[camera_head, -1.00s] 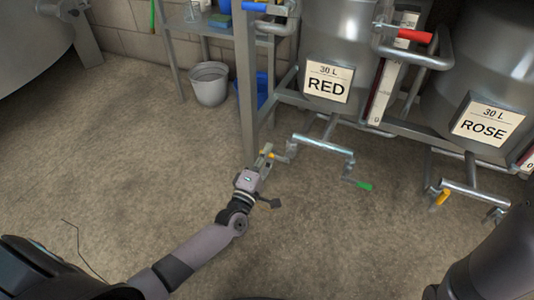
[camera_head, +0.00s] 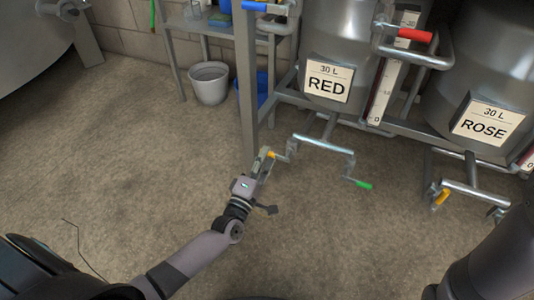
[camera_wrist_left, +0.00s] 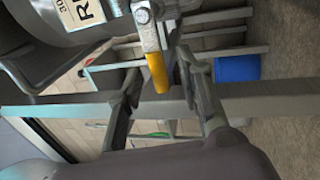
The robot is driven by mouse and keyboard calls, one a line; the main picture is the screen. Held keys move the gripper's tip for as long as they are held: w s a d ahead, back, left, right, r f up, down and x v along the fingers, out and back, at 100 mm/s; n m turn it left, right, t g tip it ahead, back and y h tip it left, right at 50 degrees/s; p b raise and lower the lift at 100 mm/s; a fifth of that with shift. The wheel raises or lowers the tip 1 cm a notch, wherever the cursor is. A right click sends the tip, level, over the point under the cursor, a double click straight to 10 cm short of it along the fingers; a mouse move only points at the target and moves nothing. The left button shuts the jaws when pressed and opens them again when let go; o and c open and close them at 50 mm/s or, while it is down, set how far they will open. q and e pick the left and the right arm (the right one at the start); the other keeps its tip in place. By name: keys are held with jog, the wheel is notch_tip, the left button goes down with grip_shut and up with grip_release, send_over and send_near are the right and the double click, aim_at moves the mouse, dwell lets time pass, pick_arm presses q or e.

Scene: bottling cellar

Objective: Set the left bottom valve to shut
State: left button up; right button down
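The left bottom valve has a yellow handle (camera_head: 273,155) at the left end of the pipe under the RED tank (camera_head: 338,40). The handle points left in the head view, towards my left gripper (camera_head: 264,160). In the left wrist view the yellow handle (camera_wrist_left: 156,72) hangs from its grey valve body, between the two fingers of my left gripper (camera_wrist_left: 160,68). The fingers stand apart with gaps on both sides of the handle. I cannot tell how deep it sits between them. My right gripper is out of view.
A green-handled valve (camera_head: 364,185) is at the pipe's right end. Another yellow handle (camera_head: 441,198) is under the ROSE tank (camera_head: 490,75). A grey frame post (camera_head: 247,80) stands just behind my left gripper. A bucket (camera_head: 209,84) is further back.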

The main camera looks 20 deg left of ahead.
pick_arm(q)
jog(key=s+f, duration=0.2)
jog(key=s, duration=0.7)
jog(key=shift+s+a, duration=0.15)
jog(key=shift+s, duration=0.25)
jog(key=shift+r, duration=0.15)
